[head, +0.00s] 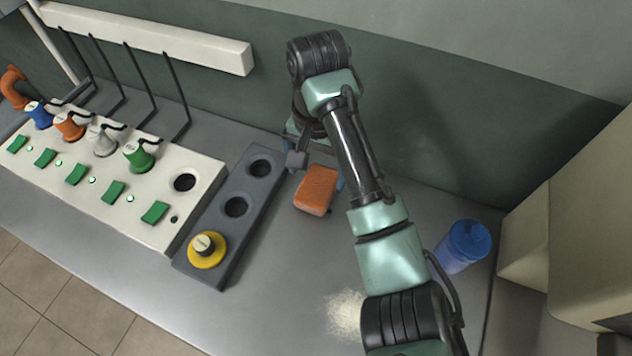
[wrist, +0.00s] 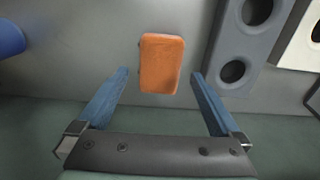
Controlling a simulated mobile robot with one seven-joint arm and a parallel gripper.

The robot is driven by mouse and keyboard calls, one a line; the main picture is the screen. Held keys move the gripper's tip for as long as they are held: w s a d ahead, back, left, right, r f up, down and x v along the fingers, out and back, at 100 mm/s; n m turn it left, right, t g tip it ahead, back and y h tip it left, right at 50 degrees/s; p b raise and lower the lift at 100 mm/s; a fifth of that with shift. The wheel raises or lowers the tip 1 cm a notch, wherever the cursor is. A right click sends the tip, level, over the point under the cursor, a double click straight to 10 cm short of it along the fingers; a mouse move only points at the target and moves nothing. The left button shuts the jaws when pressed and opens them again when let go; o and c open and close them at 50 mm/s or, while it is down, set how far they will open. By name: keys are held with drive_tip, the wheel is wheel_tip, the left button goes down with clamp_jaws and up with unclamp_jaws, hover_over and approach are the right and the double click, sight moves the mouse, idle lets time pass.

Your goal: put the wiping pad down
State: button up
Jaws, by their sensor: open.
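The wiping pad (head: 316,190) is an orange block lying on the grey metal counter, just right of the dark holder block. In the wrist view the pad (wrist: 161,63) lies ahead of my gripper (wrist: 161,75), between the lines of its two blue fingers. The fingers stand wide apart, with a clear gap on each side of the pad, and do not touch it. In the head view my arm hides most of my gripper (head: 314,172), which is beside the pad's far end.
A dark holder block (head: 222,225) with round holes carries a yellow knob (head: 207,250). A white control panel (head: 130,195) with green switches stands left. A blue cup (head: 464,246) stands right. Pale crumbs (head: 345,312) lie on the counter (head: 270,310). The wall is close behind.

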wheel_tip(320, 180, up, 8)
drive_tip(key=p, duration=0.4)
drive_tip(key=shift+f, duration=0.15)
drive_tip(key=w+a+r+n+t+y, duration=0.2)
drive_tip(key=w+a+r+t, duration=0.2)
drive_tip(key=w+a+r, duration=0.15)
drive_tip(key=w+a+r+n+t+y, duration=0.25)
drive_tip(key=a+r+t, duration=0.35)
drive_tip(key=r, duration=0.6)
wheel_tip(320, 180, up, 20)
drive_tip(key=n+t+y, duration=0.1)
drive_tip(key=t, duration=0.8)
hover_over(317, 186)
drive_tip(key=w+a, duration=0.4)
drive_tip(key=a, duration=0.4)
drive_tip(key=s+d+r+t+h, duration=0.2)
drive_tip(key=s+d+r+t, duration=0.2)
drive_tip(key=s+r, duration=0.2)
drive_tip(key=s+d+r+t+h, duration=0.3)
drive_tip(key=s+r, duration=0.3)
drive_tip(key=s, duration=0.2)
drive_tip(key=shift+s+d+r+m+t, duration=0.15)
drive_tip(key=shift+s+d+m+t, duration=0.1)
drive_tip(key=shift+d+m+t, duration=0.35)
